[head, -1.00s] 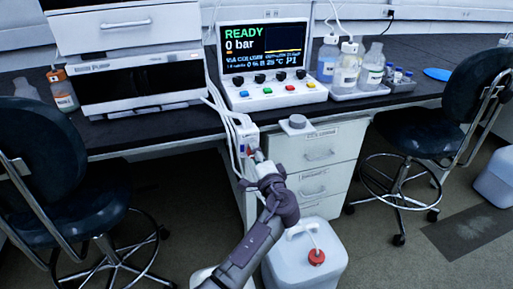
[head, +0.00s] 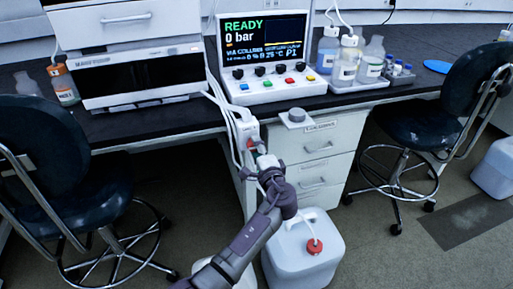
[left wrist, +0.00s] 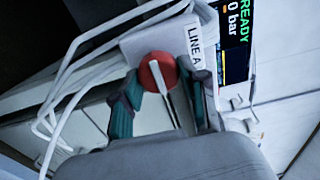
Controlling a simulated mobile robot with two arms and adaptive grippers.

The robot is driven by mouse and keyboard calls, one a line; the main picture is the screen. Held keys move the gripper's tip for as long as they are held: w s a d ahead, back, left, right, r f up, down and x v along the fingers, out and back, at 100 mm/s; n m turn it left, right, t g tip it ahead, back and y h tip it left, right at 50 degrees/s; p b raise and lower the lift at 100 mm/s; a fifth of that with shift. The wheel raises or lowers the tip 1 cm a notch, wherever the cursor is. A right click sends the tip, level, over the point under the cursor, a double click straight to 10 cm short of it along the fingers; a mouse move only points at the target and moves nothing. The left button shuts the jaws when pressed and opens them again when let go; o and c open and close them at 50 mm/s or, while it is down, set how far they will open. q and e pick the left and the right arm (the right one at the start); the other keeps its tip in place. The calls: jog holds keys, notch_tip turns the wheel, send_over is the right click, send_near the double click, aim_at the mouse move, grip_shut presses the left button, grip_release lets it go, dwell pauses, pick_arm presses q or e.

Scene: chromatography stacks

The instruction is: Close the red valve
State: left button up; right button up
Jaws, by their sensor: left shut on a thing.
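The red valve (left wrist: 157,72) is a round red knob with a pale lever across it, on a white box labelled LINE A (left wrist: 196,50). In the head view this box (head: 247,131) hangs at the bench's front edge. My left gripper (left wrist: 163,98) has its teal fingers on either side of the valve and is shut on it. The lever points down between the fingers in the left wrist view. In the head view my left gripper (head: 264,163) reaches up to the box and hides much of the valve. My right gripper is not in view.
The control console (head: 265,55) shows READY and 0 bar. White tubes (head: 222,107) run beside the box. A drawer cabinet (head: 320,143) stands to the right. A white canister (head: 305,265) with a red cap is on the floor below. Chairs (head: 410,130) flank the bench.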

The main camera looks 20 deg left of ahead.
pick_arm(q)
jog(key=o, duration=1.1)
jog(key=v, duration=1.2)
